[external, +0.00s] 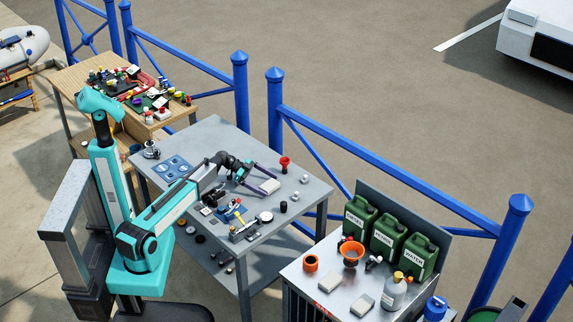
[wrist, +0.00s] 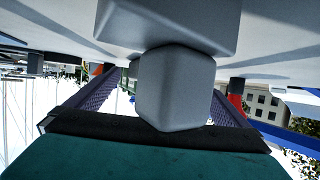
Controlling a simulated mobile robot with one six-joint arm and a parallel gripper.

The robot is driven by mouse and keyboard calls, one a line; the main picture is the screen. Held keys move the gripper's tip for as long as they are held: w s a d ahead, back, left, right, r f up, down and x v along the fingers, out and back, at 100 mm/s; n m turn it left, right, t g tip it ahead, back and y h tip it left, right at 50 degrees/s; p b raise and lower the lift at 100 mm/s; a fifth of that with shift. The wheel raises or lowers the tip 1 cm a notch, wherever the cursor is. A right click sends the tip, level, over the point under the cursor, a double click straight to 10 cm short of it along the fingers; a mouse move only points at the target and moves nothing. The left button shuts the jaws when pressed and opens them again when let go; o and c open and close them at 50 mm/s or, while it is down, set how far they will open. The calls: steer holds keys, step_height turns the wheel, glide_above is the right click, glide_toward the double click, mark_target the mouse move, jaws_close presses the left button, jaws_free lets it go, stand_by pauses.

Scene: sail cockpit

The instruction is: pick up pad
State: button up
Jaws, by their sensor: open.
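A pale grey pad (external: 270,187) lies on the grey table, near its right side. My gripper (external: 265,181) reaches low across the table, its two dark purple fingers apart at the pad. I cannot tell whether either finger touches it. In the wrist view, the fingers run along both sides of a rounded grey block (wrist: 176,92). I cannot tell whether this block is the pad.
A red cup-like thing (external: 284,163) stands just beyond the fingers. A small black cylinder (external: 283,206) and white round parts (external: 295,196) are to the right. Blue and black tools (external: 236,212) lie in front. Blue railing runs behind the table.

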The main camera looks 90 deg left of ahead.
mark_target(266, 183)
steer(key=shift+c, duration=0.3)
steer(key=c, duration=0.9)
steer(key=shift+o, duration=0.2)
steer(key=shift+r, duration=0.15)
step_height(266, 183, up, 10)
steer(key=b, duration=0.1)
steer(key=shift+b, duration=0.4)
